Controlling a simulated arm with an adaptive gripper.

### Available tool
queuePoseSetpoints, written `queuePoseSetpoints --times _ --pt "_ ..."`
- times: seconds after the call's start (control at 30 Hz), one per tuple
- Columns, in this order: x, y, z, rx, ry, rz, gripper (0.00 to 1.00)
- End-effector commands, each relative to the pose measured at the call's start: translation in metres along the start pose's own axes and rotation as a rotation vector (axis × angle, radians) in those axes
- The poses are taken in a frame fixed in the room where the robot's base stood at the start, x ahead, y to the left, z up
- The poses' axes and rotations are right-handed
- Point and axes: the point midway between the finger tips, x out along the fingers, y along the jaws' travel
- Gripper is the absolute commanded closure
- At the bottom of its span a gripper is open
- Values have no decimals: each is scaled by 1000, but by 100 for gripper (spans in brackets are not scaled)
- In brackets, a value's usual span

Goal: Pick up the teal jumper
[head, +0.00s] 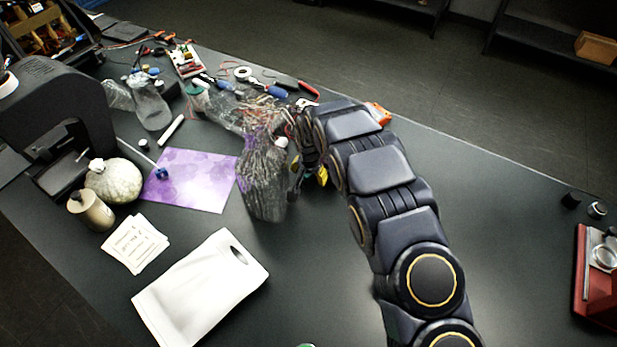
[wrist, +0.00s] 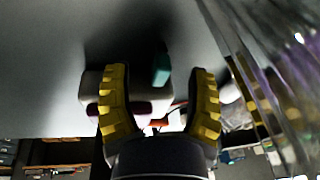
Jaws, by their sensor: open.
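The teal jumper is a small teal block (wrist: 161,66) in the wrist view, standing out from a pale block-like part (wrist: 92,84). My gripper (wrist: 162,72) has two yellow ridged fingers spread apart, and the teal piece shows between their tips. I cannot tell how far beyond the tips it is; no contact shows. In the head view my gripper (head: 309,176) is low over the table, right beside a clear ribbed vessel. The teal jumper is not distinguishable there, hidden by my arm or the vessel.
The clear ribbed vessel (head: 264,180) stands close left of my gripper; it fills the right of the wrist view (wrist: 268,80). A purple sheet (head: 195,180), a white bag (head: 200,290) and cards (head: 135,243) lie further left. Tools and wires clutter behind. The table right of my arm is mostly clear.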

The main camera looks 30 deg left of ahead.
Motion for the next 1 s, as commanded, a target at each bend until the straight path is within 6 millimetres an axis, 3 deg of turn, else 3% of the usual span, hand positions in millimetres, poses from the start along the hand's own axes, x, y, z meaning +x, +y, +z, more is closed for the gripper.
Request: queuePoseSetpoints --times 0.27,0.37,0.43,1.0 --pt "6 0 -1 1 1 0 44" --pt "6 0 0 1 1 0 74" --pt "6 0 0 1 1 0 100" --pt "-1 -1 -2 1 1 0 100"
